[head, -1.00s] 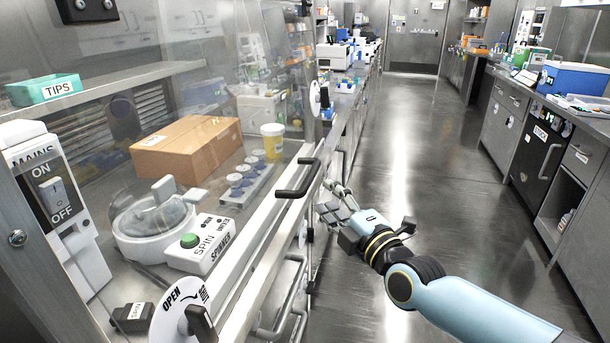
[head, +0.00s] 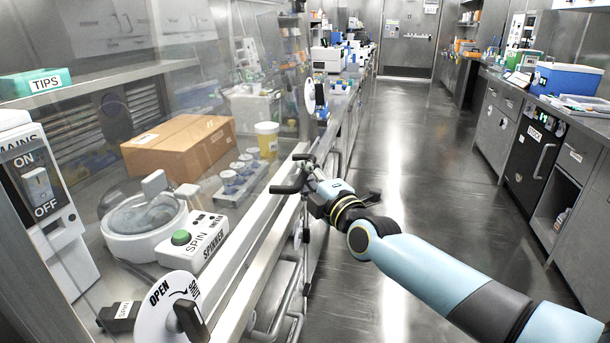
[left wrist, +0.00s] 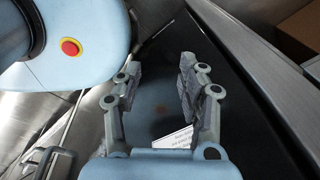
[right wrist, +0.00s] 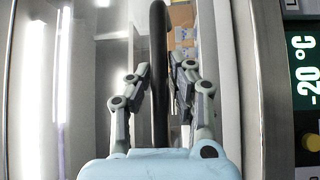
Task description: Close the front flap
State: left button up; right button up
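The clear front flap (head: 213,62) stands over the bench on the left in the head view. Its black bar handle (head: 284,189) sits at the front metal edge. How far the flap stands open is hard to tell. My right gripper (head: 309,174) is at the handle's far end. In the right wrist view, the black handle (right wrist: 159,75) runs between the fingers of my right gripper (right wrist: 160,88), with a gap at least on the left side. My left gripper (left wrist: 160,88) is open and empty over a dark surface; it is outside the head view.
A dial marked OPEN (head: 165,304) with a black knob is at the near front edge. The aisle floor (head: 405,140) on the right is clear.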

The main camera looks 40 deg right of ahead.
aim_at(282, 174)
grip_shut()
jog(key=shift+m+t, duration=0.4)
jog(key=shift+m, duration=0.1)
jog(key=w+a+b, duration=0.1)
jog(key=b, duration=0.1)
jog(key=w+a+f+b, duration=0.1)
jog(key=w+b, duration=0.1)
jog(key=shift+a, duration=0.35)
jog(key=shift+r, duration=0.2)
jog(key=o, duration=0.5)
grip_release()
jog(key=shift+w+a+f, duration=0.1)
jog(key=shift+w+a, duration=0.1)
jog(key=shift+w, duration=0.05)
jog(key=shift+o, duration=0.2)
jog(key=shift+s+d, duration=0.1)
